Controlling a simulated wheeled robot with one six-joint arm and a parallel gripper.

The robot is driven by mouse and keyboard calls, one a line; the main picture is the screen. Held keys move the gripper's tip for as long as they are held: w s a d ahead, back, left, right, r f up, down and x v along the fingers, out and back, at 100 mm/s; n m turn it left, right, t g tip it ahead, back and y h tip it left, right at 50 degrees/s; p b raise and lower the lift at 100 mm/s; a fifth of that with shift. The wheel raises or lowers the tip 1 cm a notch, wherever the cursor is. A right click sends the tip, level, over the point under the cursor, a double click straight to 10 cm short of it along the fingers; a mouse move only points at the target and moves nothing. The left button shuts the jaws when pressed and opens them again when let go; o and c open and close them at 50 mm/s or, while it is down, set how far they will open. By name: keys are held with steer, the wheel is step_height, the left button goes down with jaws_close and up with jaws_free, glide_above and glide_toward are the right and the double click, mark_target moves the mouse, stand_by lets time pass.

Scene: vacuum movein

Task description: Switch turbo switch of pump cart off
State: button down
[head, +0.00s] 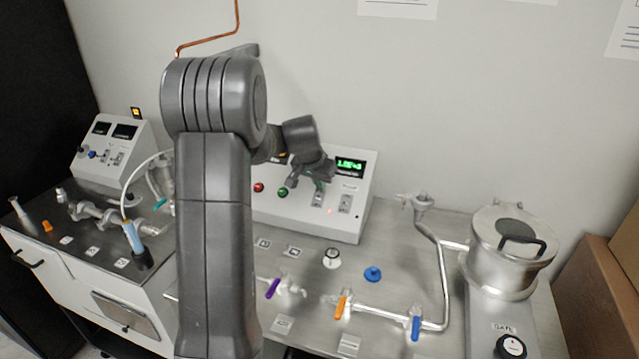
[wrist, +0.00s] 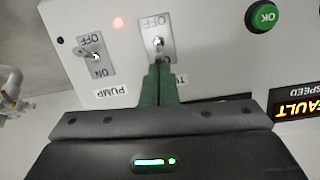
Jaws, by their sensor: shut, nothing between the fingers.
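The turbo switch (wrist: 158,42) is a small metal toggle on a grey plate, seen upside down in the wrist view. "OFF" is printed above it there; the lower part of the plate and most of its label are hidden behind my gripper. I cannot tell which way its lever leans. My gripper (wrist: 161,66) is shut and empty, its green fingertips right at the toggle; touching or just short of it, I cannot tell. In the head view my gripper (head: 318,184) is in front of the sloped control box (head: 363,190), over the left switch plate.
The pump switch (wrist: 94,56) is beside the turbo switch, with a small red light (wrist: 118,23) near it. A green OK button (wrist: 264,17) and a FAULT display (wrist: 296,107) are on the other side. Valves, pipes and a metal chamber (head: 505,255) stand on the bench.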

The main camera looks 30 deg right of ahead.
mark_target(318, 191)
steer(key=shift+a+f+b, duration=0.1)
steer(key=shift+f+b, duration=0.05)
steer(key=shift+b, duration=0.75)
steer(key=shift+s+a+t+h+b, duration=0.25)
steer(key=shift+t+h+b, duration=0.35)
steer(key=shift+b, duration=1.85)
steer(key=b, duration=0.3)
steer(key=shift+a+f+h, duration=0.1)
steer(key=shift+f+h, duration=0.1)
steer(key=shift+h, duration=0.2)
steer(key=b, duration=0.5)
steer(key=shift+s+a+f+t+h, duration=0.2)
steer(key=shift+s+t+h, duration=0.05)
steer(key=shift+t+h, duration=0.15)
steer(key=t+h+b, duration=0.1)
steer(key=b, duration=0.6)
steer(key=s+a+t+h+b, duration=0.1)
steer(key=b, duration=0.7)
steer(key=shift+a+f+h, duration=0.1)
steer(key=shift+f+h, duration=0.1)
steer(key=shift+h, duration=0.2)
steer(key=shift+r+p, duration=0.35)
steer(key=shift+r, duration=0.1)
